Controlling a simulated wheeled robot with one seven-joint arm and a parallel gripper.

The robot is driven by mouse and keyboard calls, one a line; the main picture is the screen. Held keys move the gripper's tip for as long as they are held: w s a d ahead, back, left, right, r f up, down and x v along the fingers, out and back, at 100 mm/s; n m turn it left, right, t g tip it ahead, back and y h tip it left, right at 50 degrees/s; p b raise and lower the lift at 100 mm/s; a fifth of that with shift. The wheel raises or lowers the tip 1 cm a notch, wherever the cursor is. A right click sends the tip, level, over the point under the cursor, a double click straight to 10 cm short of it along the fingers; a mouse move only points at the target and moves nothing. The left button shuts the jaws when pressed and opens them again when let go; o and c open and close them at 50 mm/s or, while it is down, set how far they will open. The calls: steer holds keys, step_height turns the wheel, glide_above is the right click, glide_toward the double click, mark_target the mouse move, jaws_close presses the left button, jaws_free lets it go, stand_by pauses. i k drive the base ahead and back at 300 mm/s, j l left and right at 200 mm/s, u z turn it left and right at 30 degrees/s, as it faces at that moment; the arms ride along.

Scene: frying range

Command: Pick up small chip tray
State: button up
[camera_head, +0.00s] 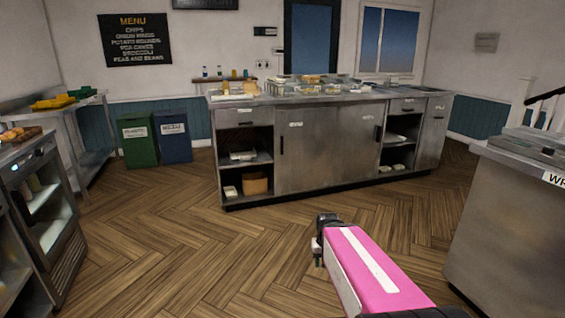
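I cannot single out the small chip tray for certain. Several small pale trays or containers (309,89) stand in a group on the top of the long steel counter (300,150), too small to tell apart. More pale items lie on its open shelves, including one on the left middle shelf (243,155) and several on the right lower shelf (392,168). My gripper (318,252) is at the end of my pink arm, low in the lower middle, over the floor in front of the counter and well apart from it. Its fingers are too small and dark to read.
Wooden floor (190,240) is clear between me and the counter. A glass-fronted steel unit (45,210) stands at the left, a steel counter (500,220) at the right. Green (137,142) and blue (172,138) bins stand behind, beside a steel table (90,103) with yellow and green items.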

mark_target(333, 92)
steer(key=i, duration=1.9)
steer(key=i+j+z, duration=0.1)
steer(key=i+z, duration=0.15)
steer(key=i, duration=0.3)
steer(key=i+j+z, duration=0.2)
steer(key=i, duration=0.4)
